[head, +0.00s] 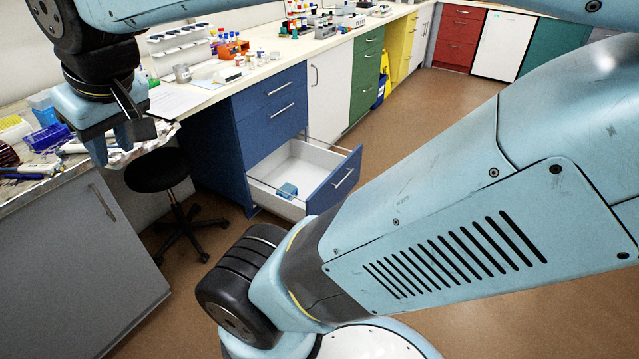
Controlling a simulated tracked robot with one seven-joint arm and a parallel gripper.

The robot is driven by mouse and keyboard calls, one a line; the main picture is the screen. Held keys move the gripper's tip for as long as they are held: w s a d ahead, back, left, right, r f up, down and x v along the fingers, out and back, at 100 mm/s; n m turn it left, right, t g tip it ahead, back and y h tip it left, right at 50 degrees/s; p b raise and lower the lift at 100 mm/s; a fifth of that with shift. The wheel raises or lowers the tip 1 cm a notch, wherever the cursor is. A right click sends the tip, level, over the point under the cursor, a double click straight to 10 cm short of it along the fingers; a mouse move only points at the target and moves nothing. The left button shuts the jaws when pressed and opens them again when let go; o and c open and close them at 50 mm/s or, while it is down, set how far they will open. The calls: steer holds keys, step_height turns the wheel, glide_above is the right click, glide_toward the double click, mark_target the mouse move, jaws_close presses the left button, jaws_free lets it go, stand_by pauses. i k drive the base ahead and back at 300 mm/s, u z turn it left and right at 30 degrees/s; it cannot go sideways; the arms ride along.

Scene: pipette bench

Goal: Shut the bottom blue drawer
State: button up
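The bottom blue drawer (335,184) is pulled far out of the blue cabinet under the bench. Its white inside (290,168) shows, with a small light-blue object (287,190) lying in it. The drawer front has a metal bar handle (343,178). The two blue drawers above it (270,107) are shut. My gripper (120,140) is at the left, above the left bench and the black stool, well to the left of the drawer and apart from it. Its fingers point down and seem spread, with nothing visible between them.
A black stool (158,172) stands on the floor left of the blue cabinet. A grey cabinet (80,255) stands at the lower left. The benchtop holds paper (172,103), an orange rack (230,48) and bottles. Brown floor (415,120) lies open right of the drawer.

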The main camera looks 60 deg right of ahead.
mark_target(322, 178)
steer(key=i, duration=0.15)
steer(key=z, duration=2.2)
steer(key=i, duration=0.9)
steer(key=u, duration=0.15)
steer(key=k, duration=0.8)
steer(key=z, duration=0.15)
steer(key=i, duration=0.55)
steer(key=z, duration=0.05)
